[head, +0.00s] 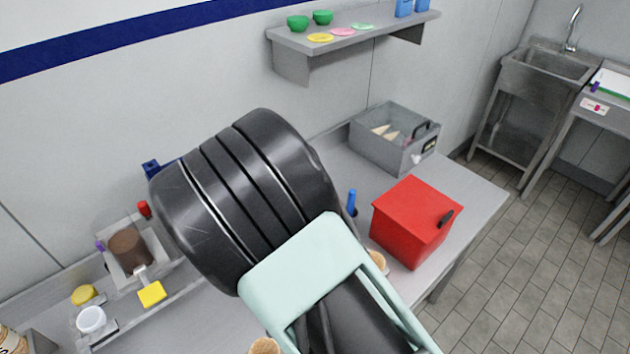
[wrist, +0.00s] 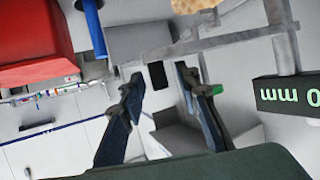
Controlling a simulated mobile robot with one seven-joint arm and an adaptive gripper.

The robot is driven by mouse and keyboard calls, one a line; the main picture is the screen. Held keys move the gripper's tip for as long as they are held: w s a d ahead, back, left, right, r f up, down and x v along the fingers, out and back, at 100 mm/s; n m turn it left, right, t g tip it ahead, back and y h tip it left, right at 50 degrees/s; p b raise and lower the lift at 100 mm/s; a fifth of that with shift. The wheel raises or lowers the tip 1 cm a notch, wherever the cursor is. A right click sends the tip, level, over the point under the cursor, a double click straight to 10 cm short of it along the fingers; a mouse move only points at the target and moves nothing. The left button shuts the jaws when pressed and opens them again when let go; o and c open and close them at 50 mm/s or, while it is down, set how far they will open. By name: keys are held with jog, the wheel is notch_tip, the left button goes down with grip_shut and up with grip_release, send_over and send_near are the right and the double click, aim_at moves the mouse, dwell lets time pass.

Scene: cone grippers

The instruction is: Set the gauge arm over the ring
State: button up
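In the wrist view a dark gauge display (wrist: 287,92) with green "0 mm" digits, seen upside down, is at the right. A grey metal arm (wrist: 225,40) runs across the top of that view, beside a grey post at the display. My gripper (wrist: 159,76) is open, its two dark fingers apart, with the fingertips just below the grey arm. A small black patch shows between the fingertips; I see nothing clamped. I cannot pick out the ring. Part of a wafer cone (wrist: 195,5) shows at the top edge. In the head view my arm hides the gauge.
A red box (head: 412,225) and a blue upright handle (head: 351,201) stand on the counter (head: 465,200). A grey bin with cones (head: 390,155) is behind. A tray with tubs (head: 150,260) is at left. A wall shelf (head: 350,40) hangs above.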

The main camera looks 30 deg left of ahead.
jog(key=s+d+r, duration=0.2)
jog(key=s, duration=1.4)
jog(key=shift+s, duration=0.3)
jog(key=shift+d, duration=0.1)
jog(key=shift+c, duration=0.4)
